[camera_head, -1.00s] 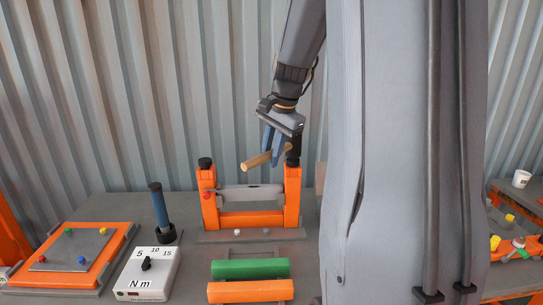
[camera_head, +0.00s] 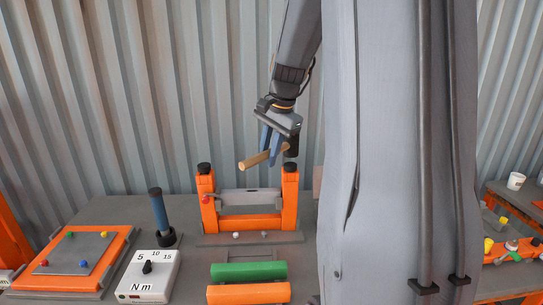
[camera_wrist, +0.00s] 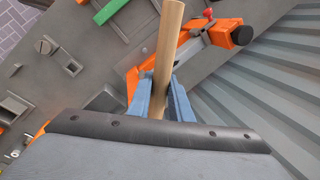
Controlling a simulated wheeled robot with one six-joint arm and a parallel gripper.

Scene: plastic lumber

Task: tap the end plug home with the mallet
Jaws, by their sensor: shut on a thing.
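My gripper (camera_head: 268,150) is shut on the mallet's wooden handle (camera_head: 253,162), up in the air above the orange fixture (camera_head: 250,223). The handle slants down to the left, and the dark mallet head (camera_head: 291,146) is at its right end. In the wrist view, the handle (camera_wrist: 168,40) stands between my blue fingers (camera_wrist: 160,95); the head is hidden there. A grey bar (camera_head: 250,197) lies across between the fixture's two posts. A small red piece (camera_head: 206,199) sits at its left end and may be the end plug. It also shows in the wrist view (camera_wrist: 208,13).
Green (camera_head: 248,271) and orange (camera_head: 248,293) bars lie in front of the fixture. A white torque box (camera_head: 148,275), a blue-handled tool (camera_head: 160,213) and an orange-rimmed tray (camera_head: 120,240) stand left. Corrugated wall is behind. A white cup (camera_head: 516,181) is far right.

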